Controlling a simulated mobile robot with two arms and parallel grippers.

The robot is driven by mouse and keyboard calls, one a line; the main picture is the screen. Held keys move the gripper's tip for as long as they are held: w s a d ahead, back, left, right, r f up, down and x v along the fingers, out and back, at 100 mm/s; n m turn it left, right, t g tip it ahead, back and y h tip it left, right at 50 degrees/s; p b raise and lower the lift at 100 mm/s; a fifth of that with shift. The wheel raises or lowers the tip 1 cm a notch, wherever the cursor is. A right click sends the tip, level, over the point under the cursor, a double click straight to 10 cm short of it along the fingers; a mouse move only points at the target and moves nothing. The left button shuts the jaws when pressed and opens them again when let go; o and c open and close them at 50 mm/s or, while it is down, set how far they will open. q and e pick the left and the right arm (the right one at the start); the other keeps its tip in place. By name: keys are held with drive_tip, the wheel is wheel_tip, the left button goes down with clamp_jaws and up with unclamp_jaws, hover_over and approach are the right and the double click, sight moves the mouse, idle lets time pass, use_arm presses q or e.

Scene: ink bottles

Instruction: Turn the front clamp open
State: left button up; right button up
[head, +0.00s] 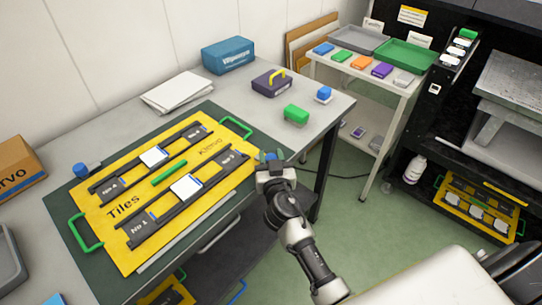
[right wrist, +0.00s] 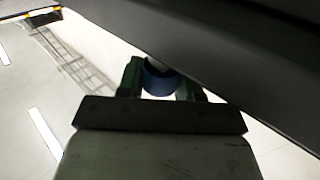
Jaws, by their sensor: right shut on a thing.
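A yellow tile board (head: 125,262) with green handles lies on the dark green mat (head: 62,212) on the table. One blue clamp (head: 82,170) stands at the board's far left edge. My right gripper (head: 270,163) is at the board's right edge, by the table's front edge. It is shut on another blue clamp (head: 280,154), mostly hidden by the gripper. In the right wrist view the clamp's round blue knob (right wrist: 158,82) sits between the two fingers. How far the clamp is turned cannot be told. My left gripper is not in view.
Dark rails with white tiles (head: 186,187) lie on the board. A trolley (head: 393,107) with trays stands further right.

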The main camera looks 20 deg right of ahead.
drive_tip(key=n+y+p, duration=0.1)
drive_tip(key=n+y, duration=0.1)
drive_tip(key=y, duration=0.1)
drive_tip(key=n+y+p, duration=0.2)
drive_tip(key=y, duration=0.1)
drive_tip(key=n+y+p, duration=0.2)
drive_tip(key=y, duration=0.1)
drive_tip(key=shift+d+r+y, duration=0.15)
drive_tip(key=shift+r+y, duration=0.1)
drive_tip(key=shift+y, duration=0.05)
drive_tip(key=n+g+y, duration=0.1)
drive_tip(key=y, duration=0.1)
drive_tip(key=n+y+p, duration=0.1)
drive_tip(key=n, duration=0.1)
drive_tip(key=shift+w+f+g+y, duration=0.1)
drive_tip(key=shift+f+g+y, duration=0.05)
drive_tip(key=shift+g+y, duration=0.25)
drive_tip(key=shift+f+n+g+y, duration=0.1)
drive_tip(key=shift+n+g+y, duration=0.75)
drive_tip(key=shift+y, duration=0.35)
drive_tip(key=n+g+y+b, duration=0.2)
drive_tip(key=n+g+y, duration=0.1)
drive_tip(key=g, duration=0.1)
drive_tip(key=shift+f+y+b, duration=0.15)
drive_tip(key=shift+y+b, duration=0.15)
drive_tip(key=shift+b, duration=0.05)
drive_tip(key=shift+n+g+y+b, duration=1)
drive_tip(key=shift+n+g+b, duration=0.55)
drive_tip(key=shift+g, duration=0.5)
drive_tip(key=o, duration=0.9)
